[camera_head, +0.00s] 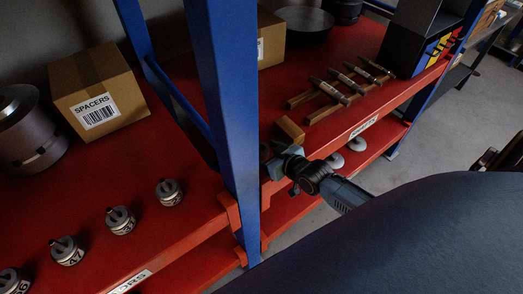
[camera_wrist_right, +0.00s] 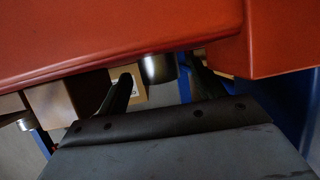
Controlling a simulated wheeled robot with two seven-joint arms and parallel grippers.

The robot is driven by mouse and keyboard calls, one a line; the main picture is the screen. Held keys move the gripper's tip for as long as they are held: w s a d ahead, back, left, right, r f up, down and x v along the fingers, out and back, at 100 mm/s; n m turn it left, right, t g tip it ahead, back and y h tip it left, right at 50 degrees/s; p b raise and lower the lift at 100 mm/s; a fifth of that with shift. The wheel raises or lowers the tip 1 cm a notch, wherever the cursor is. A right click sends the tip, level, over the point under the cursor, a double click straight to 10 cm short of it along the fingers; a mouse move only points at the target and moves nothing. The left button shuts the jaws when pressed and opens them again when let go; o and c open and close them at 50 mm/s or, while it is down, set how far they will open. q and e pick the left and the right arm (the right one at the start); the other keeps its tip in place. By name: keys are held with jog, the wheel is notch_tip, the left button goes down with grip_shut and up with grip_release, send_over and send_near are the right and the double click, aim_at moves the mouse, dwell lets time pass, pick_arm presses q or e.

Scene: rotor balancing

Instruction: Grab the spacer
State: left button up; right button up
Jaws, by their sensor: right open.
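My right gripper (camera_head: 278,166) is at the front edge of the red shelf, just right of the blue post, and seems empty. In the right wrist view its two dark fingers (camera_wrist_right: 158,85) stand apart. A grey metal cylinder (camera_wrist_right: 158,68), perhaps the spacer, shows beyond and between them; I cannot tell if either finger touches it. In the head view a small part of a round metal piece (camera_head: 265,152) shows beside the post, mostly hidden. A cardboard box labelled SPACERS (camera_head: 92,85) stands on the left shelf section. My left gripper is out of view.
Several numbered round metal pieces (camera_head: 121,220) line the left shelf front. A blue post (camera_head: 228,110) stands close beside my right gripper.

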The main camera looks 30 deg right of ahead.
jog(key=shift+x, duration=0.8)
jog(key=shift+s, duration=0.1)
jog(key=shift+c, duration=0.3)
jog(key=c, duration=1.2)
jog(key=shift+r, duration=0.1)
